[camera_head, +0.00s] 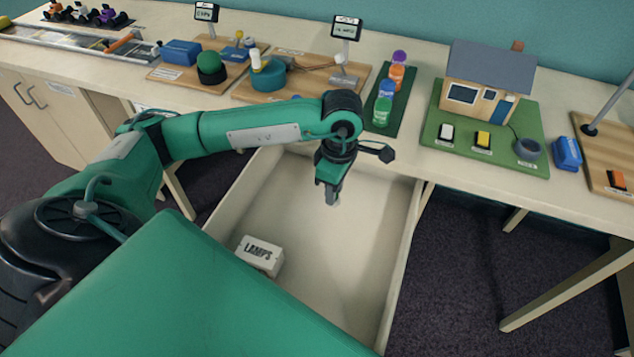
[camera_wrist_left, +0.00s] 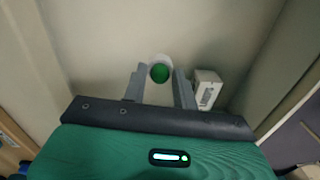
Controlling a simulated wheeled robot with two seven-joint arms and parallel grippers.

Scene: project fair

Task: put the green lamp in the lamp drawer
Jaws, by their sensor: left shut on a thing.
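The open drawer (camera_head: 345,235) is pulled out below the table, with a white box marked LAMPS (camera_head: 260,255) in it. My left gripper (camera_head: 331,197) points down over the drawer's inside, toward its far part. In the left wrist view the gripper (camera_wrist_left: 160,74) is shut on a round green thing with a pale rim, which I take for the green lamp (camera_wrist_left: 160,73). In the head view the gripper mostly hides it. The LAMPS box (camera_wrist_left: 207,90) also shows in the wrist view, right of the fingers and apart from them. My right gripper is out of view.
A dark green mat (camera_head: 403,118) on the table holds several coloured cylinders, a green one (camera_head: 382,112) nearest. A model house (camera_head: 488,80) stands on a green board to the right. Boards with switches and buttons stand to the left. The drawer floor is otherwise clear.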

